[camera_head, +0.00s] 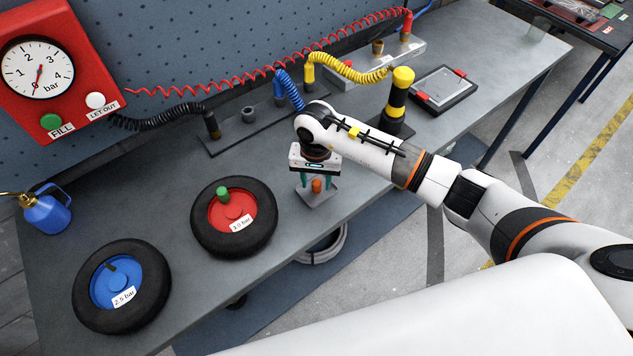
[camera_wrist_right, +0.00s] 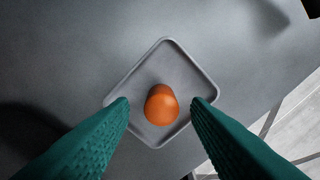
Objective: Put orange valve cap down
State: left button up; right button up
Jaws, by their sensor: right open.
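The orange valve cap (camera_head: 317,185) stands upright on a small grey square tray (camera_head: 318,200) on the workbench. In the right wrist view the cap (camera_wrist_right: 161,105) is near the middle of the tray (camera_wrist_right: 158,57), a little toward its near corner. My right gripper (camera_head: 317,181) is above the tray, pointing down. In the right wrist view its teal fingers (camera_wrist_right: 160,103) are apart on both sides of the cap, with a gap on each side. My left gripper is not in view.
A wheel with a red hub (camera_head: 234,217) and green cap lies left of the tray, and a wheel with a blue hub (camera_head: 122,286) lies farther left. Black, blue and yellow coiled hoses stand on a rail (camera_head: 230,135) behind. A yellow-black post (camera_head: 398,95) stands right, behind my arm.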

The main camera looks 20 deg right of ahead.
aim_at(316, 182)
notch_tip(316, 182, up, 10)
jog(key=b, duration=0.3)
jog(key=shift+r, duration=0.25)
